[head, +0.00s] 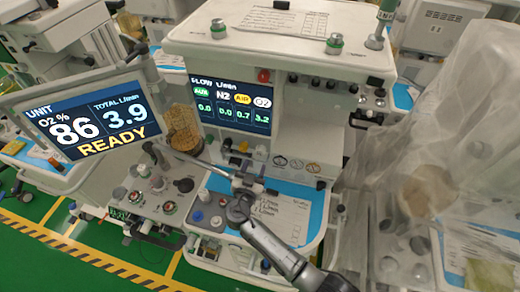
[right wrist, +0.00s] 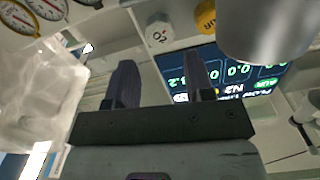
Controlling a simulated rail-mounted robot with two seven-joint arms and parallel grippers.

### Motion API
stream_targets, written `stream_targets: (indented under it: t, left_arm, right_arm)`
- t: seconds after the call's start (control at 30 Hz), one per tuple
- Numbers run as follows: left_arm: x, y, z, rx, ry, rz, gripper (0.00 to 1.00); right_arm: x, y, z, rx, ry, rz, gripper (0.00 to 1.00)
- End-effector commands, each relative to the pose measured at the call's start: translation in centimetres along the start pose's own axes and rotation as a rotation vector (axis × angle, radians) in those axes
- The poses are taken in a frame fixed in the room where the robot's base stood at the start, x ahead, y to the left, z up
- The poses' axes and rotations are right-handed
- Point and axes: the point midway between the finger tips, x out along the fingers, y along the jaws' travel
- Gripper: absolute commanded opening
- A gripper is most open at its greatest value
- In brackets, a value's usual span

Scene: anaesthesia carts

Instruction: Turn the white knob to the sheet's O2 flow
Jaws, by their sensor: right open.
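The white knob (right wrist: 158,33), marked O2, sits on the machine's front panel in the right wrist view, which sees the panel upside down. My right gripper (right wrist: 160,75) is open, its two fingers pointing toward the knob, apart from it with nothing between them. In the head view the right gripper (head: 248,182) is over the blue worktop, below the flow display (head: 232,105). The display reads 3.2 under O2 and 0.7 under AIR. The sheet (head: 275,217) lies on the worktop partly behind my arm; its figures are too small to read surely. My left gripper does not show.
A yellow knob (right wrist: 205,16) is next to the white one, and round gauges (right wrist: 50,8) are on its other side. The monitor (head: 85,115) reads O2 86 %, total 3.9, READY. A plastic-covered cart (head: 440,150) stands at the right.

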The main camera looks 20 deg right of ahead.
Motion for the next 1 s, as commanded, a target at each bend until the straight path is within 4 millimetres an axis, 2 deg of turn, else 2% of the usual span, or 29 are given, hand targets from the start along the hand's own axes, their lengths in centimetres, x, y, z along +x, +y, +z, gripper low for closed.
stream_targets:
  t: [0.03,0.2,0.4,0.6,0.97,1.0]
  left_arm:
    - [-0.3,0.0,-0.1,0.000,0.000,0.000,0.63]
    - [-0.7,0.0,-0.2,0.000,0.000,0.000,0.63]
    - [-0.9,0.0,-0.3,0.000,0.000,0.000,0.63]
    - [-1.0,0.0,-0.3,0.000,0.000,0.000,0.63]
    - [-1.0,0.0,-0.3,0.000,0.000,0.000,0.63]
    - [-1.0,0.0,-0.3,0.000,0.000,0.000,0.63]
  right_arm:
    - [1.1,0.0,-0.2,-0.002,0.001,0.001,0.48]
    - [3.9,0.0,-0.1,-0.003,0.002,0.001,0.48]
    - [6.3,0.0,-0.1,-0.002,0.001,0.000,0.48]
    - [7.5,0.0,0.0,-0.001,0.000,0.000,0.48]
    - [7.7,0.0,0.1,-0.001,-0.001,0.000,0.48]
    - [7.7,0.0,0.1,-0.001,-0.001,0.000,0.45]
